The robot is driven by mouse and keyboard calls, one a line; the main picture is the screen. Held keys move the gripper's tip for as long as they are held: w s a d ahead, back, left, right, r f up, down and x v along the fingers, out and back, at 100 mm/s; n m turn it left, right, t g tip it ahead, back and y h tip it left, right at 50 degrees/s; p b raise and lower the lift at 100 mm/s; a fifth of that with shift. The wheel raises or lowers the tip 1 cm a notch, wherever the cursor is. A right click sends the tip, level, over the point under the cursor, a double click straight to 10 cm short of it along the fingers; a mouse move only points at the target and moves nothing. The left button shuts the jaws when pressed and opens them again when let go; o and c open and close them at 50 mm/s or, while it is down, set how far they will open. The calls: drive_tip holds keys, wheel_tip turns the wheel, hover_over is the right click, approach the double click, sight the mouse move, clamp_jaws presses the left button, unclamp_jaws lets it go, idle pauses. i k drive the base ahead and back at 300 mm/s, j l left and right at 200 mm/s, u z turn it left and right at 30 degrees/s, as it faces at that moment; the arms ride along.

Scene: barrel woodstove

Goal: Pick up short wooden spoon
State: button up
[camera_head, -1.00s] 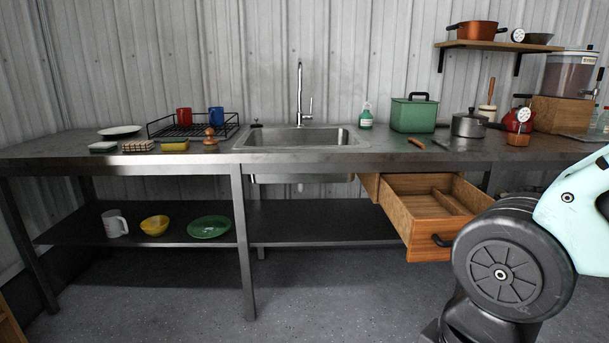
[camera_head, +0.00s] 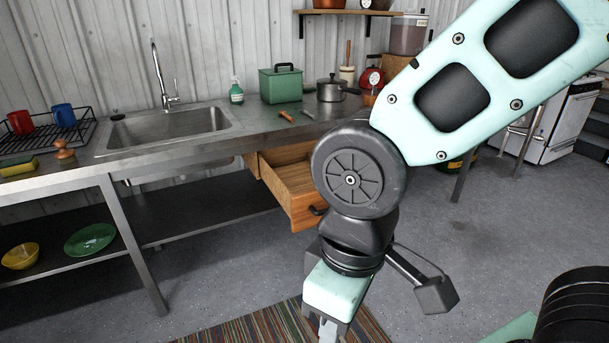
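A short brown wooden-looking utensil (camera_head: 286,115) lies on the steel counter in front of the green box; it is too small to tell surely if it is the short wooden spoon. A thin dark utensil (camera_head: 307,114) lies just right of it. A wooden handle (camera_head: 348,52) stands upright in a pale crock behind the pot. My gripper (camera_head: 328,330) points down at the bottom edge, below and well away from the counter; its fingertips are cut off, so its opening is hidden.
An open wooden drawer (camera_head: 290,190) juts out under the counter (camera_head: 215,140), partly behind my arm. The green box (camera_head: 281,84), soap bottle (camera_head: 236,93) and grey pot (camera_head: 331,90) stand at the back. A striped rug (camera_head: 262,328) lies on the floor.

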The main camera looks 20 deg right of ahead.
sight(280, 112)
drive_tip(key=z, duration=0.5)
drive_tip(key=i+j, duration=1.95)
drive_tip(key=i, duration=0.1)
